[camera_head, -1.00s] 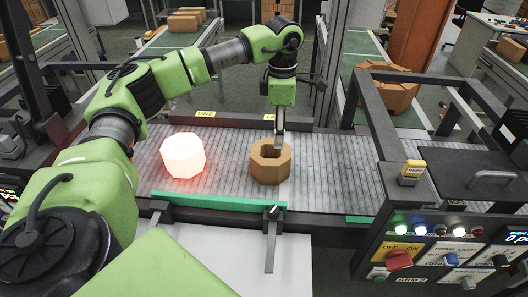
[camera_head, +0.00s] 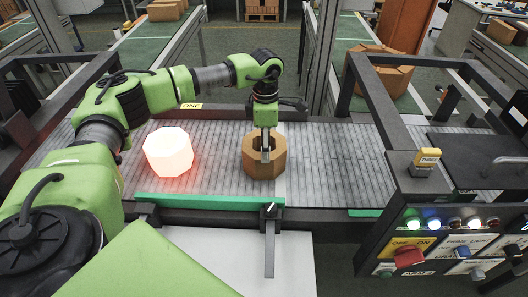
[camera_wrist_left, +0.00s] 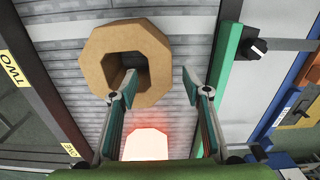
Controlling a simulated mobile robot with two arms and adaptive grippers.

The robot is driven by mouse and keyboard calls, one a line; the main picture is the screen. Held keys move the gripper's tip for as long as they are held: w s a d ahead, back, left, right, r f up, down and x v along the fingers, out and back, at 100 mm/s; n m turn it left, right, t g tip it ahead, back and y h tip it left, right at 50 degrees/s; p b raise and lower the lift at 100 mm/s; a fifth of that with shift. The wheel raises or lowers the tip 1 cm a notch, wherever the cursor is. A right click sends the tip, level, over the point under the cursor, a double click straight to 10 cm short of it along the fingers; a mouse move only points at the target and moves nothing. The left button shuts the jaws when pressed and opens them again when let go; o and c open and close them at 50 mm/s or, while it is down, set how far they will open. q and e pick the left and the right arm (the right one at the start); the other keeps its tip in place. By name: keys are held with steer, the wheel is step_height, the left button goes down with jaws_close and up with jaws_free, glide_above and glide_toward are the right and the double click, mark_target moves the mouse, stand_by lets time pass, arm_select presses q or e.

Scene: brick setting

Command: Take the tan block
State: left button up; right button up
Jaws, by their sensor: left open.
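The tan block (camera_head: 252,168) is an octagonal ring with a central hole, lying on the grey slatted conveyor in the head view. In the left wrist view the tan block (camera_wrist_left: 102,48) is seen from above, with its hole open. My left gripper (camera_head: 266,156) points down at the block and is open. In the wrist view my left gripper (camera_wrist_left: 158,78) has one fingertip over the hole and the other just outside the ring, on the green-rail side. Nothing is held. Contact with the block cannot be told. My right gripper is not in view.
A glowing white-pink block (camera_head: 168,152) sits left of the tan block on the conveyor (camera_head: 335,165). A green rail (camera_head: 210,202) runs along the near edge. Dark frame posts and a control panel (camera_head: 440,240) stand right. The conveyor right of the tan block is clear.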

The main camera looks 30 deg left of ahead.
arm_select(q)
steer(key=shift+f, duration=0.7)
steer(key=shift+f+p, duration=0.3)
steer(key=shift+p, duration=0.15)
step_height(320, 180, down, 4)
steer(key=shift+s+r+p, duration=0.15)
steer(key=shift+r+p, duration=0.05)
steer(key=shift+p, duration=0.7)
steer(key=shift+f, duration=0.5)
jaws_close()
steer(key=shift+w+a+r, duration=0.1)
steer(key=shift+w+r, duration=0.05)
steer(key=shift+w, duration=0.05)
